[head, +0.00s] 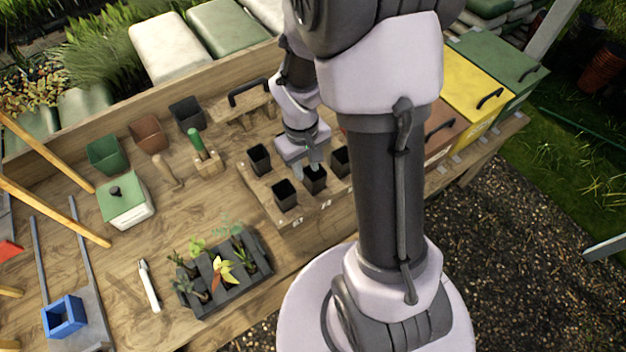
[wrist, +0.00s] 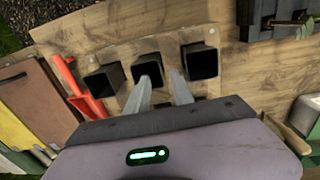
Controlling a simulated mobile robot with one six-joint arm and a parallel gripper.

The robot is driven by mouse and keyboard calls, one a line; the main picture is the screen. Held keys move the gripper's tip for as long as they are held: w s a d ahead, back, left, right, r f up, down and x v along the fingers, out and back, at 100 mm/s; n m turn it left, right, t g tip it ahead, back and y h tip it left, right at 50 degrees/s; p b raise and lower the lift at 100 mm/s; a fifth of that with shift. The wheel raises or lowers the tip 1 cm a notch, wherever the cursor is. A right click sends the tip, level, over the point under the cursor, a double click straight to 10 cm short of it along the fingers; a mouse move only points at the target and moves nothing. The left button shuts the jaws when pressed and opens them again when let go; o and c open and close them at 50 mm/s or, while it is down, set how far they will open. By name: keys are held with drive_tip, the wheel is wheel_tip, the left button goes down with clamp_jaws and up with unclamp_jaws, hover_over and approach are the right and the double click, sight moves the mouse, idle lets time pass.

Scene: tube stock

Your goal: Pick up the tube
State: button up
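Several black square tubes stand in a wooden rack (head: 262,188). The middle front tube (head: 315,181) is below my gripper (head: 311,165); this tube also shows in the wrist view (wrist: 148,67). My gripper (wrist: 161,75) is open and empty there, its two fingers apart. One fingertip overlaps the tube's opening and the other lies just right of its rim; I cannot tell the height or any contact. Another tube (wrist: 200,62) stands to the right and one (wrist: 104,80) to the left. A tube (head: 259,158) stands at the back; part of the rack is hidden by my arm.
A dark seedling tray (head: 222,272) stands in front left of the rack. A green-handled tool (head: 198,145) in a wooden block is left of it. Bins (head: 470,95) stand at the right. Bare bench lies left of the rack.

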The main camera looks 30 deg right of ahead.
sight(308, 178)
drive_tip(key=f, duration=0.2)
drive_tip(key=f+b, duration=0.1)
drive_tip(key=f, duration=0.2)
drive_tip(key=shift+s+f+b, duration=0.35)
drive_tip(key=shift+s+b, duration=0.05)
drive_tip(key=shift+w+f, duration=0.1)
drive_tip(key=shift+f, duration=0.1)
clamp_jaws()
